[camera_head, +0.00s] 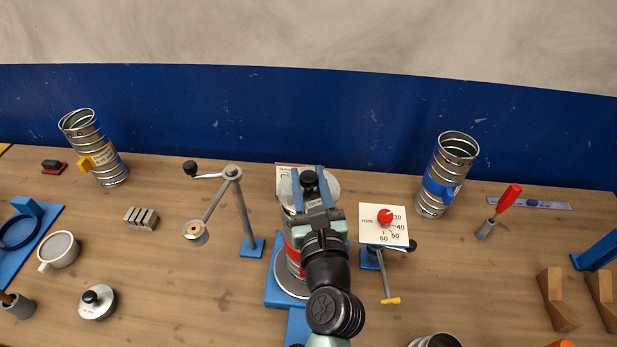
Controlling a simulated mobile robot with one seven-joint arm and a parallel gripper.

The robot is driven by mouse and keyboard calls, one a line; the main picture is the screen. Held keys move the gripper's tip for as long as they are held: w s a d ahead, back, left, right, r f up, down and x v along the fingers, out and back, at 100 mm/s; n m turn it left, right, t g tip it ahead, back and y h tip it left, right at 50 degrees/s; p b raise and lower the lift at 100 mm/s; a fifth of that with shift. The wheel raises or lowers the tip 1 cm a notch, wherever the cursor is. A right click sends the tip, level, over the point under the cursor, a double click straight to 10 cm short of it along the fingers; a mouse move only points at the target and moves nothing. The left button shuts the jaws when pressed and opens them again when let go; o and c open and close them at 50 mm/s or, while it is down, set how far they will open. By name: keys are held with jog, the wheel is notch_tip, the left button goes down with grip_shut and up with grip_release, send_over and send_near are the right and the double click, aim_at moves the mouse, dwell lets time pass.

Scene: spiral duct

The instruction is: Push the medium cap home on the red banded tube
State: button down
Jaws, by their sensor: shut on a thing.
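The red banded tube (291,252) stands upright on a blue base, with much of it hidden behind my arm. A round grey metal cap (332,188) with a black knob lies at the tube's top. My gripper (309,182) is over the cap, its blue fingers shut on the black knob between them. The arm hides the near side of the cap and rim, so I cannot tell how deep the cap sits.
A crank stand (243,215) is left of the tube, and a dial plate (384,224) with a red knob is close on its right. A yellow-tagged tube (95,150) and a blue-banded tube (445,175) stand farther back. Another knobbed cap (97,302) lies front left.

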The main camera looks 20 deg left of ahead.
jog(key=shift+f, duration=0.3)
jog(key=shift+f+b, duration=0.4)
jog(key=shift+f+b, duration=0.5)
jog(key=shift+f, duration=0.15)
jog(key=shift+c, duration=2.2)
grip_release()
jog(key=shift+s, duration=0.1)
jog(key=b+v, duration=0.3)
jog(key=v, duration=1)
jog(key=shift+b, duration=0.4)
